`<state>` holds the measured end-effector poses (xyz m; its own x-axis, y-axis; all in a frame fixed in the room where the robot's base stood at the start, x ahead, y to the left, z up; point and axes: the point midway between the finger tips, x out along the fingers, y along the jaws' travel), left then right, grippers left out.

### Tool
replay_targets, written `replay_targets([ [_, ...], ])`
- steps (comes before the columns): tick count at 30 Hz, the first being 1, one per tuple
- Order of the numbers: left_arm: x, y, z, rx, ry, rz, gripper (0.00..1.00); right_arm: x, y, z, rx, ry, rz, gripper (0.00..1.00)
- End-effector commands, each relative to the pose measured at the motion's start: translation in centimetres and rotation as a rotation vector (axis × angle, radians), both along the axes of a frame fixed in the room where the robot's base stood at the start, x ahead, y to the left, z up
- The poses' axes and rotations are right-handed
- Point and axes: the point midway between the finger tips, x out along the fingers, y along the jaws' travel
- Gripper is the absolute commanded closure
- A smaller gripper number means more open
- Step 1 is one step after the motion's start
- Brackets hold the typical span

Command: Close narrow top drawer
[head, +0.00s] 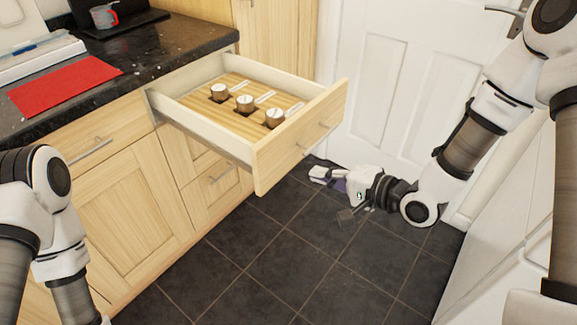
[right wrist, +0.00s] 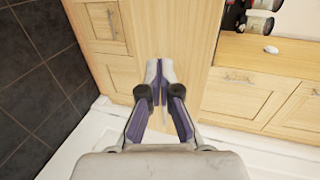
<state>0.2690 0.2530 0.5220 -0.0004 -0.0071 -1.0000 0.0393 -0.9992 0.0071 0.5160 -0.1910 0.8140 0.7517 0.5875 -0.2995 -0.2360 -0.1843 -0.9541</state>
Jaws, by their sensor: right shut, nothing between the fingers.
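The top drawer (head: 262,165) of light wood stands pulled far out below the end of the dark worktop. Its front panel has a bar handle (head: 318,138). My right gripper (head: 318,174) is shut and empty, low in front of the drawer front and apart from it in the head view. In the right wrist view, its closed fingers (right wrist: 158,70) show against a pale wood panel; I cannot tell which panel. My left arm shows at the lower left of the head view, but its gripper is out of frame.
Three small round items, one a canister (head: 275,118), stand in the drawer. A shut drawer (head: 95,140) lies left of it, a lower drawer (head: 220,180) below. A white door (head: 385,90) stands behind. The dark tiled floor (head: 290,260) in front is clear.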

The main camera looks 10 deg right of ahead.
Motion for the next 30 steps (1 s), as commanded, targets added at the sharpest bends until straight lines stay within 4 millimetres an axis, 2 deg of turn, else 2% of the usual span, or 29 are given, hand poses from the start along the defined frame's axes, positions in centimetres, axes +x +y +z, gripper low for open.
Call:
replay_targets([
  [7, 0.0, 0.0, -0.8, 0.0, 0.0, 0.0, 0.6, 3.9, 3.2, -1.8, -0.006, -0.001, 0.006, 1.0],
  [12, 0.0, 0.0, -0.9, 0.0, 0.0, 0.0, 0.6, 6.1, 4.8, -1.5, -0.003, -0.001, 0.002, 1.0],
  [17, 0.0, 0.0, -0.9, 0.0, 0.0, 0.0, 0.6, 6.8, 5.3, -1.5, 0.0, 0.0, 0.0, 1.0],
  [30, 0.0, 0.0, -0.7, 0.0, 0.0, 0.0, 0.6, 7.1, 5.3, -1.4, 0.001, 0.0, -0.001, 1.0],
])
